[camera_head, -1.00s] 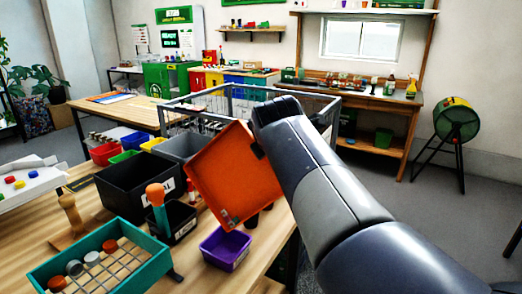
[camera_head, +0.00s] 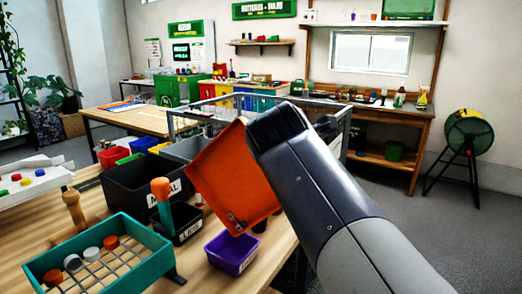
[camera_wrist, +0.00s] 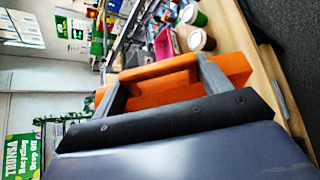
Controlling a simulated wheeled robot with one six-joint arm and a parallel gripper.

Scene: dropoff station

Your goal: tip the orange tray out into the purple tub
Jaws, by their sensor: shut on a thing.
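The orange tray (camera_head: 230,175) is held up in the air, steeply tilted, its open inside facing the head camera and one corner pointing down. A few small greyish bits (camera_head: 236,222) show in that low corner; I cannot tell what they are. The purple tub (camera_head: 232,254) stands on the bench just below that corner, apart from it. Its inside looks dark and I see nothing in it. In the wrist view my gripper (camera_wrist: 160,82) is shut on the orange tray's raised edge or handle. My arm hides the fingers in the head view.
A black bin labelled METAL (camera_head: 135,185) and a smaller black bin (camera_head: 180,225) stand left of the tub. A teal gridded rack (camera_head: 100,262) with capped items is at the front left. A wire-sided cage (camera_head: 205,105) stands behind the tray.

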